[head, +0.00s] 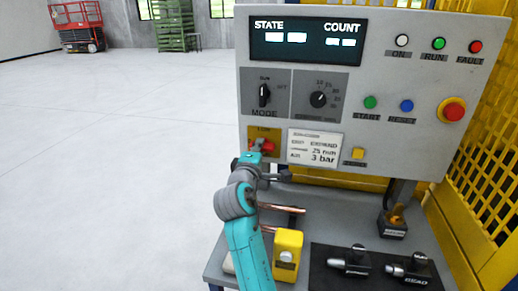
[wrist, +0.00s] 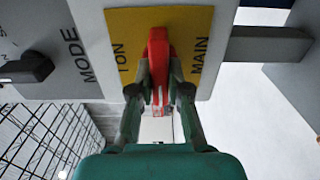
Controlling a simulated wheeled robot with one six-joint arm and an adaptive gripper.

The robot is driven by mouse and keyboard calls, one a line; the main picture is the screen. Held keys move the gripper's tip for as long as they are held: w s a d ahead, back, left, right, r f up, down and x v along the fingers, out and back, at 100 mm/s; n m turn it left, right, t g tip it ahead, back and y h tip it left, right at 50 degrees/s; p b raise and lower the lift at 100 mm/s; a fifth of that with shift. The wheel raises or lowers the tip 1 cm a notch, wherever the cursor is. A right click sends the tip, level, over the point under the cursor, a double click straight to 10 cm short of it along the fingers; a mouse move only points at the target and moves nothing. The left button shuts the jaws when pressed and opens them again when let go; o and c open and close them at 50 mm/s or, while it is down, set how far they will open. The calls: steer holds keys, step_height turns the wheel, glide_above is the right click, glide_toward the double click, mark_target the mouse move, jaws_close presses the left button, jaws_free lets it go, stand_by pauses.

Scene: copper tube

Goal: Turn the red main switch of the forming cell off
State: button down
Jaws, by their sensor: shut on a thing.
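The red main switch (wrist: 158,45) sits on a yellow plate (wrist: 115,22) marked ON and MAIN, at the top middle of the wrist view. In the head view the red switch (head: 264,145) shows at the lower left of the grey control panel (head: 375,90), partly hidden by my arm. My gripper (wrist: 159,92) is shut on the switch's red handle, one finger on each side of it. In the head view my gripper (head: 262,172) is in front of the panel, and its fingers are hard to make out.
The black MODE knob (head: 264,94) is above the switch. A bench below carries copper tubes (head: 280,208), a yellow block (head: 287,255) and black tools (head: 350,262). A yellow mesh guard (head: 490,130) stands at the right. The floor at the left is open.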

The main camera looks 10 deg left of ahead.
steer(key=c, duration=1.1)
jaws_free()
steer(key=s, duration=1.2)
steer(key=shift+a, duration=0.25)
